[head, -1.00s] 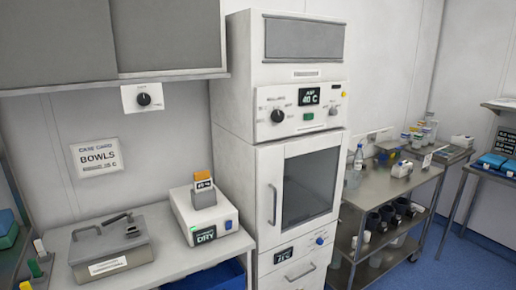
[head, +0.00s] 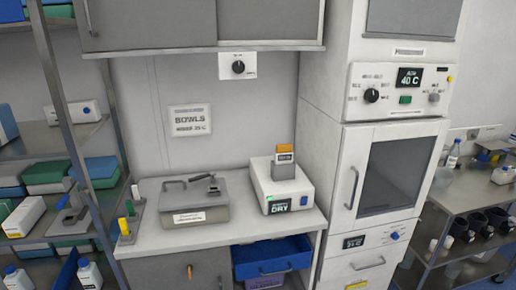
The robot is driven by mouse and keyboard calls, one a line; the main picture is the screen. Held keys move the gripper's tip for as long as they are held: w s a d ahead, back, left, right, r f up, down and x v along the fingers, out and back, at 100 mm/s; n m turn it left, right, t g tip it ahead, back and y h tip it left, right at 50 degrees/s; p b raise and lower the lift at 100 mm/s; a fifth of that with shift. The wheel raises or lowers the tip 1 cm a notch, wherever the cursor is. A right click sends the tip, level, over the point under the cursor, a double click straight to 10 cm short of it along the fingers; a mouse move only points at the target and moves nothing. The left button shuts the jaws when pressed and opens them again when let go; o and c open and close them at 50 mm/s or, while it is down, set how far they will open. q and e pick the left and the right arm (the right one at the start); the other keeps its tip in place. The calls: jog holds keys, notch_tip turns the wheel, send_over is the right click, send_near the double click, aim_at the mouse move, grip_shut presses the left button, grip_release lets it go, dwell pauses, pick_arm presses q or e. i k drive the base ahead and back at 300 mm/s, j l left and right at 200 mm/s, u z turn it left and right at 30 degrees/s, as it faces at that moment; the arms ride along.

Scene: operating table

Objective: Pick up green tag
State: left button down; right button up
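A small green tag (head: 130,208) stands upright in a grey holder at the left end of the white counter in the head view. A yellow tag (head: 124,226) stands in front of it and a white tag (head: 136,192) behind it in the same row. The tags are small, so their detail is hard to make out. Neither of my grippers is in view.
A grey lidded box (head: 187,207) sits right of the tags on the counter (head: 160,237). A white DRY unit (head: 282,190) stands farther right, beside a tall cabinet (head: 385,175). A blue drawer (head: 272,256) is below. Metal shelves (head: 50,110) stand at the left.

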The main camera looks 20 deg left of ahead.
aim_at(128, 202)
jog(key=k+u, duration=0.1)
jog(key=u, duration=1.4)
jog(key=i+j+z, duration=0.1)
jog(key=j, duration=0.25)
jog(key=i+j+z, duration=0.1)
jog(key=i+j, duration=0.2)
